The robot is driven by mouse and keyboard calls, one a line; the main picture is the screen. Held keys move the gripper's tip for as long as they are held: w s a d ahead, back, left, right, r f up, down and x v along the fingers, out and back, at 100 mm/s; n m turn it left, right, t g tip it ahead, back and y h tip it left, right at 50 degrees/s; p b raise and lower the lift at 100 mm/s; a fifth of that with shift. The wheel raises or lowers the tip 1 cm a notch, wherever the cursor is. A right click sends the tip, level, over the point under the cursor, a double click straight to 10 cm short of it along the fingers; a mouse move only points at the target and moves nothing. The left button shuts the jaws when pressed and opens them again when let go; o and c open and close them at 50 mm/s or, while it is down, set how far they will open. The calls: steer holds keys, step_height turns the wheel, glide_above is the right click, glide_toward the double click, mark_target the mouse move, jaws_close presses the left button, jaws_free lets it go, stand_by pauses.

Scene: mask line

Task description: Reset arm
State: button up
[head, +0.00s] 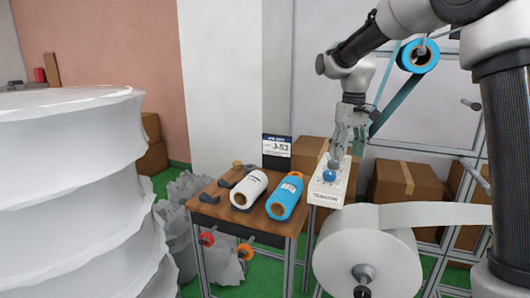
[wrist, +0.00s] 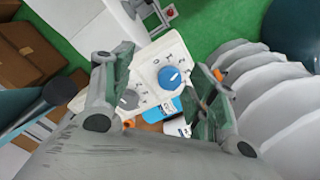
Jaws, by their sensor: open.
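My gripper (head: 343,150) is open and empty at the end of my arm. It hangs over a white box (head: 326,196) with a blue knob (head: 329,175) and a label that seems to read "TENSION". In the wrist view, the blue knob (wrist: 170,77) shows between the two spread fingers (wrist: 165,62), with a grey knob (wrist: 129,99) beside it. The fingers look apart from the blue knob, but I cannot tell the exact gap.
A wooden table (head: 232,214) holds a white roll (head: 249,189) and a blue roll (head: 285,196), with a "J-53" sign (head: 277,147) behind. A large white roll (head: 368,250) stands in front. White stacked material (head: 75,200) fills the left. Cardboard boxes (head: 400,184) stand behind.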

steer(key=s+d+m+t, duration=0.1)
steer(key=s+d, duration=0.3)
steer(key=s, duration=0.6)
steer(key=s+d+m+t, duration=0.1)
steer(key=s+d, duration=0.3)
steer(key=s, duration=0.6)
steer(key=s+d+r+m+t, duration=0.1)
steer(key=s+d, duration=0.3)
steer(key=s, duration=0.7)
steer(key=shift+m+t, duration=0.4)
steer(key=shift+t, duration=0.3)
steer(key=shift+d, duration=0.1)
